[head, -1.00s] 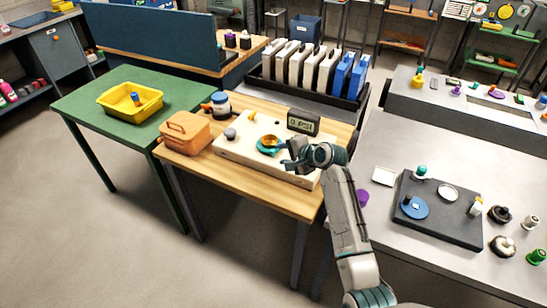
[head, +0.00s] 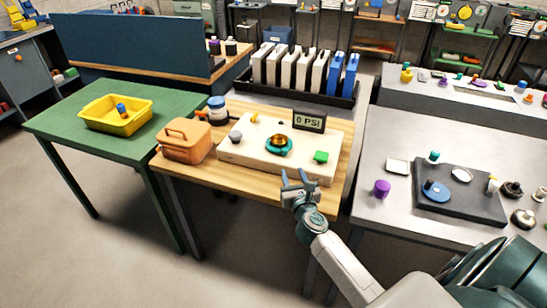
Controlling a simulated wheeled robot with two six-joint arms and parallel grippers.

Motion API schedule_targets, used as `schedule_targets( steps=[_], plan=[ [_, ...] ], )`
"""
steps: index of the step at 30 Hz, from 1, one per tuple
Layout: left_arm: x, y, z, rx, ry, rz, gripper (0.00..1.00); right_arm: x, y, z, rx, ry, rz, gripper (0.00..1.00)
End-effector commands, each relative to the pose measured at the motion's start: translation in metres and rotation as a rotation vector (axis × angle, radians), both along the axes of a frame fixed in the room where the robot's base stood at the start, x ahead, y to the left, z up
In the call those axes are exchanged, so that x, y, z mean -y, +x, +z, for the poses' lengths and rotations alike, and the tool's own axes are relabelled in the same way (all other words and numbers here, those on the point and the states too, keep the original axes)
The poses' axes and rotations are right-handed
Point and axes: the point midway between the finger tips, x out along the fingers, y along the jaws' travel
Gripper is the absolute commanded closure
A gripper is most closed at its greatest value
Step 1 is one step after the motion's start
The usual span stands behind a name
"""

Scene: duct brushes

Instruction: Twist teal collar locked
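The teal collar (head: 279,149) sits around a brass fitting (head: 279,140) on a cream panel (head: 245,157) on the wooden table. Whether the collar is locked cannot be told at this size. A small display (head: 309,121) at the panel's back edge reads "0 PSI". My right gripper (head: 298,178) is in front of the panel, apart from the collar. Its two fingers are spread and nothing shows between them. My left gripper is not in view.
An orange case (head: 186,140) and a blue-lidded jar (head: 217,110) stand left of the panel. A rack (head: 290,88) of white and blue slabs is behind. A purple knob (head: 382,188) and black board (head: 450,200) are on the grey table at right.

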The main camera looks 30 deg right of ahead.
Motion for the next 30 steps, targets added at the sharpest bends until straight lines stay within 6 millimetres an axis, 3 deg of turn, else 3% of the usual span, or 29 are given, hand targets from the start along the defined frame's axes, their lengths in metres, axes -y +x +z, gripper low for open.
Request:
schedule_targets(
  steps=[15, 21, 29, 30],
  plan=[
    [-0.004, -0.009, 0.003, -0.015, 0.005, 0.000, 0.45, 0.028, 0.084, 0.002, 0.002, -0.004, 0.001, 0.60],
    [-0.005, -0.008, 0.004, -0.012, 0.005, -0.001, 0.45, 0.032, 0.096, 0.001, 0.001, -0.003, 0.002, 0.60],
    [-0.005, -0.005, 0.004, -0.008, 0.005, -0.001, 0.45, 0.033, 0.097, 0.001, 0.002, -0.004, 0.002, 0.60],
    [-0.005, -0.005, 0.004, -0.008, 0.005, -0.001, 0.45, 0.033, 0.097, 0.001, 0.002, -0.004, 0.002, 0.66]
  ],
)
